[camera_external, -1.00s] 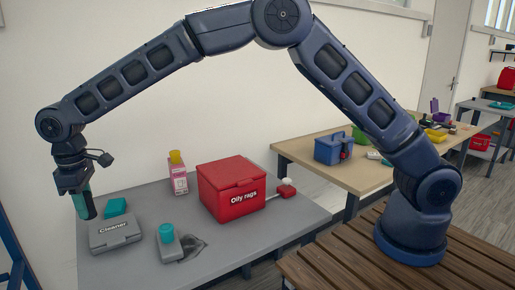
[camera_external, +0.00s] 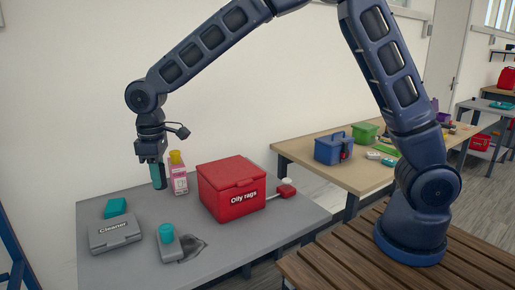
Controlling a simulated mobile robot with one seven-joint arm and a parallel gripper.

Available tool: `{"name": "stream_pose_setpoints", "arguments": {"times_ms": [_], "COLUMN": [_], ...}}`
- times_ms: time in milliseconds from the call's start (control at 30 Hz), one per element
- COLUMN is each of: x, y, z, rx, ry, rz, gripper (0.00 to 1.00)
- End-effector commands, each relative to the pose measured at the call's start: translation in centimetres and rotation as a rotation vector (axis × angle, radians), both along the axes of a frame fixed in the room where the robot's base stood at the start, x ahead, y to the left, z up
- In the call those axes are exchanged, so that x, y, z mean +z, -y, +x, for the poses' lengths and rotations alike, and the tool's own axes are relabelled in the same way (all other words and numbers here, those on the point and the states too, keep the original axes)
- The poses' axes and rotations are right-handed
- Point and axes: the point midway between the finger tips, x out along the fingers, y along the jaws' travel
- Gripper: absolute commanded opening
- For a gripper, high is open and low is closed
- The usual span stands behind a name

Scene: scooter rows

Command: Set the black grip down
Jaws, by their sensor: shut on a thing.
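My gripper (camera_external: 152,160) is above the back part of the grey table (camera_external: 255,247), left of the pink bottle with the yellow cap (camera_external: 179,178). It is shut on the black grip (camera_external: 159,183), which hangs upright below the fingers with a teal upper part and a dark lower end. I cannot tell whether the grip's lower end touches the table or the bottle beside it.
A red Oily rags box (camera_external: 231,190) stands right of the pink bottle.

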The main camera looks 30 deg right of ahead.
Motion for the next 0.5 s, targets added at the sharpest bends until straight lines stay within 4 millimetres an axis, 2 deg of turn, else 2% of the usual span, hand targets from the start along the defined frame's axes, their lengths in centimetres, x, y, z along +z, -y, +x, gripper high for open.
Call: {"name": "stream_pose_setpoints", "arguments": {"times_ms": [33, 100, 300, 500], "x": [0.1, 0.0, -0.4, -0.9], "y": [1.9, 4.2, 10.5, 14.3], "z": [-0.4, -1.0, -2.9, -4.4], "rx": [-0.014, -0.031, -0.079, -0.108], "ry": [0.000, 0.001, 0.003, 0.005], "rz": [-0.001, -0.001, -0.003, -0.006], "gripper": [0.09, 0.09, 0.09, 0.09]}}
